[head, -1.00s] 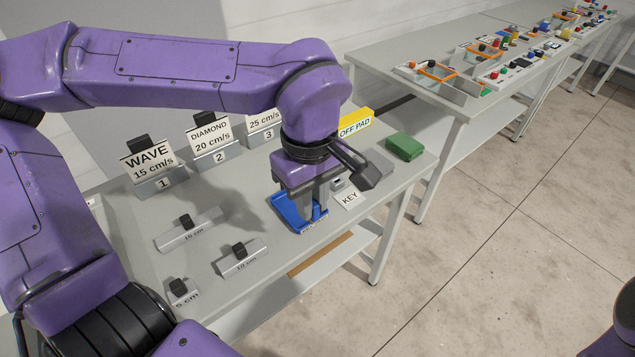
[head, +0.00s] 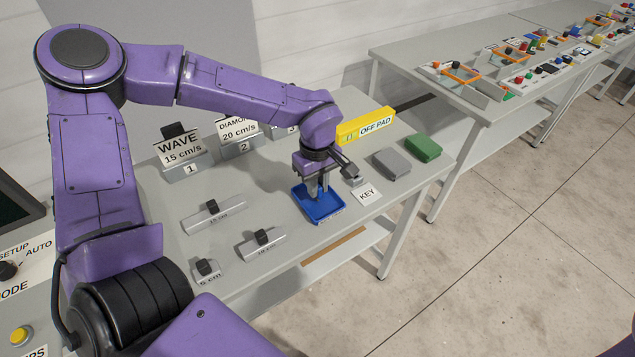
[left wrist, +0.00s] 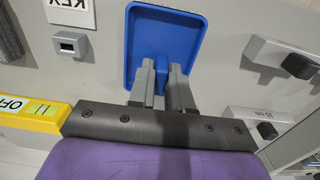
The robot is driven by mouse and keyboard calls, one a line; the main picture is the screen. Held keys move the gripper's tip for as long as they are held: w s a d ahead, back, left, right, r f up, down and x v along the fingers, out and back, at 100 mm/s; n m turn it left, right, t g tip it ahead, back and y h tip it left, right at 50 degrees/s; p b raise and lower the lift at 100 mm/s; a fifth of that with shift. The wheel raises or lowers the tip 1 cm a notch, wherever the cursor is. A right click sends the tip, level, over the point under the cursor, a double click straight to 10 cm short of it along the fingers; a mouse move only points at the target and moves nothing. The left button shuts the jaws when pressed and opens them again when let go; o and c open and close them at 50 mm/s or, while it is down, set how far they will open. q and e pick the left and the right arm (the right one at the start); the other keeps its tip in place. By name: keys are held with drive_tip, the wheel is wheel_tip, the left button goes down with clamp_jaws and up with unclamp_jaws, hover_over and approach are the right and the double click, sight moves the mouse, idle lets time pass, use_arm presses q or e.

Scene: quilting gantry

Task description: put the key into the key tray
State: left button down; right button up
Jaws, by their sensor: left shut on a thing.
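The key tray is a shallow blue tray (head: 327,214) on the grey table, left of the KEY label; it also shows in the left wrist view (left wrist: 190,26). My left gripper (head: 320,192) is over the tray, fingers pointing down into its outline. In the left wrist view the gripper (left wrist: 165,72) is shut on a small blue piece between the fingertips, which I take to be the key (left wrist: 176,69). The fingers and the blue tray behind hide most of it. I cannot tell whether it touches the tray floor. My right gripper is out of view.
A small grey slotted block (left wrist: 70,43) stands by the KEY label (head: 367,195). Grey knobbed blocks (head: 214,214) stand left of the tray.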

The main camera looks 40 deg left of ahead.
use_arm(q)
drive_tip(key=shift+w+f, duration=0.1)
drive_tip(key=shift+w, duration=0.05)
drive_tip(key=c, duration=1.1)
unclamp_jaws()
drive_tip(key=shift+f, duration=0.1)
drive_tip(key=shift+o, duration=0.2)
wheel_tip(320, 180, up, 12)
drive_tip(key=shift+r, duration=0.25)
